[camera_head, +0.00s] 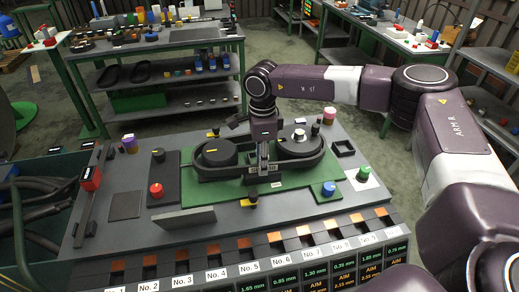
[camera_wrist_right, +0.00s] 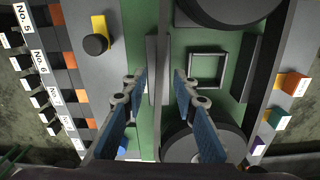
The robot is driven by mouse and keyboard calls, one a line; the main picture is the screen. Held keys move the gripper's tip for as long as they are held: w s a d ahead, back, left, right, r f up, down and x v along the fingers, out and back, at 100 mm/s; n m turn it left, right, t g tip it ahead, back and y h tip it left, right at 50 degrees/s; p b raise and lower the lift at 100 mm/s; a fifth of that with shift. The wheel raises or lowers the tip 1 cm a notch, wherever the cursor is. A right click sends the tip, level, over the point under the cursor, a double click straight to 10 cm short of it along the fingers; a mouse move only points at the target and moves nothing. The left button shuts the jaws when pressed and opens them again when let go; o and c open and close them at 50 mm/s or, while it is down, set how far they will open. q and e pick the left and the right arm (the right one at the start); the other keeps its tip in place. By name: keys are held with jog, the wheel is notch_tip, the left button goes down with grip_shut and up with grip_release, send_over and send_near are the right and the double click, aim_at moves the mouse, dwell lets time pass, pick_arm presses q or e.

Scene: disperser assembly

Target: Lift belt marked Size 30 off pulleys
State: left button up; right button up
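Two large dark round pulleys stand on the green plate (camera_head: 225,193), a left one (camera_head: 213,151) and a right one (camera_head: 300,146). A black band that looks like the belt (camera_head: 318,160) runs low around the right pulley. I cannot read a size mark on it. My right gripper (camera_head: 262,166) hangs between the pulleys at their front side. In the wrist view the right gripper (camera_wrist_right: 158,79) is open, its blue-padded fingers apart. A narrow grey strip (camera_wrist_right: 152,70) lies between the fingertips; I cannot tell if it is the belt. My left gripper is not in view.
A red button (camera_head: 156,190) stands to the left, a blue one (camera_head: 328,188) and green one (camera_head: 363,173) to the right. A grey upright plate (camera_head: 185,219) is in front. Numbered slots (camera_head: 216,274) line the front edge. A square frame (camera_wrist_right: 207,68) lies between the pulleys.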

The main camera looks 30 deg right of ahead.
grip_shut()
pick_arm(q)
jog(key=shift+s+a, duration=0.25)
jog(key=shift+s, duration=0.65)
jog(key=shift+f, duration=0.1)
pick_arm(e)
jog(key=shift+r, duration=0.2)
